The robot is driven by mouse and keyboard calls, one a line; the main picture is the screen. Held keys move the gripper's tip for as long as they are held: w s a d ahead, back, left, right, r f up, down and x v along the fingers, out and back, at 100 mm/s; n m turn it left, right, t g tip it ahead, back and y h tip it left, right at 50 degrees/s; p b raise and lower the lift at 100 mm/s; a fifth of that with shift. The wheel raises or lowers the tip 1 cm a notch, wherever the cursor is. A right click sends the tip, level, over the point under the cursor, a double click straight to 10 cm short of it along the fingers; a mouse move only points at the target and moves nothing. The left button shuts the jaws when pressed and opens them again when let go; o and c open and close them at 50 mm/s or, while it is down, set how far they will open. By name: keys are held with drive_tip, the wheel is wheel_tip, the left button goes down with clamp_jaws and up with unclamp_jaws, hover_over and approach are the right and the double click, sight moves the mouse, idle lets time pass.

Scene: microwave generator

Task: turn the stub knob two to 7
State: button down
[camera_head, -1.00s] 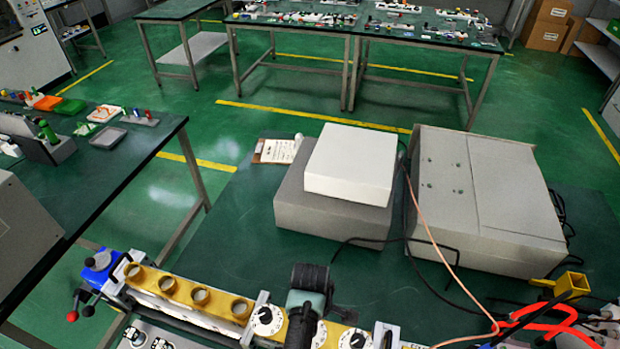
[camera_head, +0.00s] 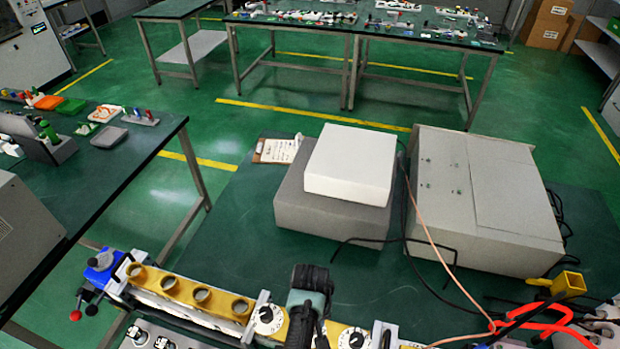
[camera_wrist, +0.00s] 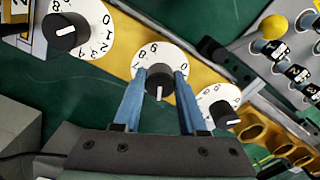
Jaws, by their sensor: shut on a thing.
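Three black stub knobs with white pointer marks sit on white numbered dials along a yellow panel. In the wrist view the middle knob (camera_wrist: 159,83) is between the two blue fingers of my gripper (camera_wrist: 160,80), which is shut on its sides. Its white mark points down in the picture, toward my palm. Numbers 6, 7 and 8 show on the upper left of its dial (camera_wrist: 153,55); the lower part of the dial is hidden. In the head view my gripper (camera_head: 306,325) covers most of this knob.
A left knob (camera_wrist: 68,32) and a right knob (camera_wrist: 222,113) flank the held one closely. Brass rings (camera_head: 203,295) line the yellow panel. A white box on a grey box (camera_head: 350,165) and a large beige case (camera_head: 480,200) stand behind. Cables (camera_head: 440,255) lie at right.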

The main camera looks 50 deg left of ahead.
drive_tip(key=m, duration=0.4)
drive_tip(key=shift+m, duration=0.3)
drive_tip(key=m, duration=0.5)
drive_tip(key=shift+m, duration=0.3)
drive_tip(key=m, duration=0.5)
drive_tip(key=shift+p, duration=0.35)
drive_tip(key=shift+m, duration=2.4)
drive_tip(key=shift+c, duration=2.3)
unclamp_jaws()
drive_tip(key=shift+r, duration=0.15)
wheel_tip(320, 180, up, 13)
drive_tip(key=b, duration=0.1)
